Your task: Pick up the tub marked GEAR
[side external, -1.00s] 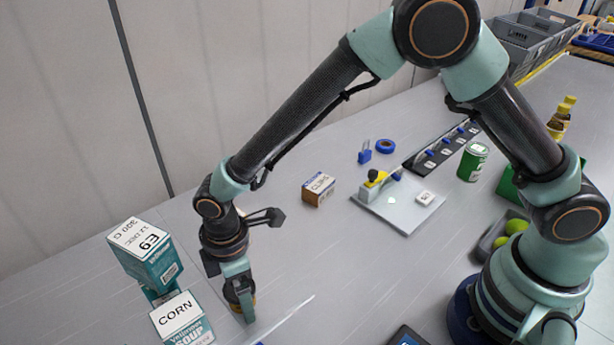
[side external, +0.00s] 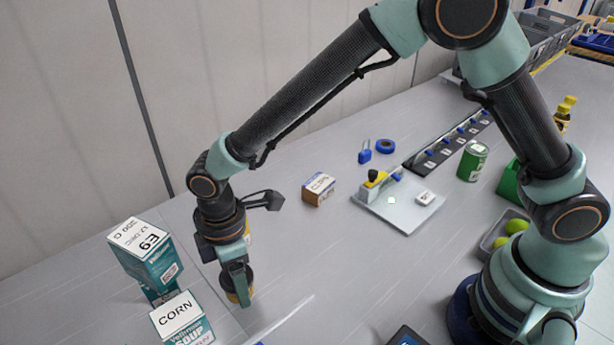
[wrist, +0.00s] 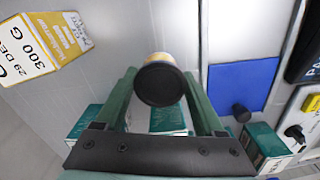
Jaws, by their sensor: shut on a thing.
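A small round tub (side external: 232,296) with a dark lid and a yellow band is between the fingers of my gripper (side external: 243,290). In the wrist view, the tub (wrist: 160,84) shows its round black top, with a sliver of yellow behind it. The two green fingers of my gripper (wrist: 159,78) press on its sides. No GEAR lettering can be read on it from these angles. The fingers hide part of the tub in the side view, and I cannot tell how far it is above the table.
A CORN soup box (side external: 180,320) and a teal box stack (side external: 148,252) stand close to the left of my gripper. A small CLIPS-like carton (side external: 318,189), a pale board (side external: 402,208) and a green can (side external: 472,162) lie farther right. The grey table between is mostly clear.

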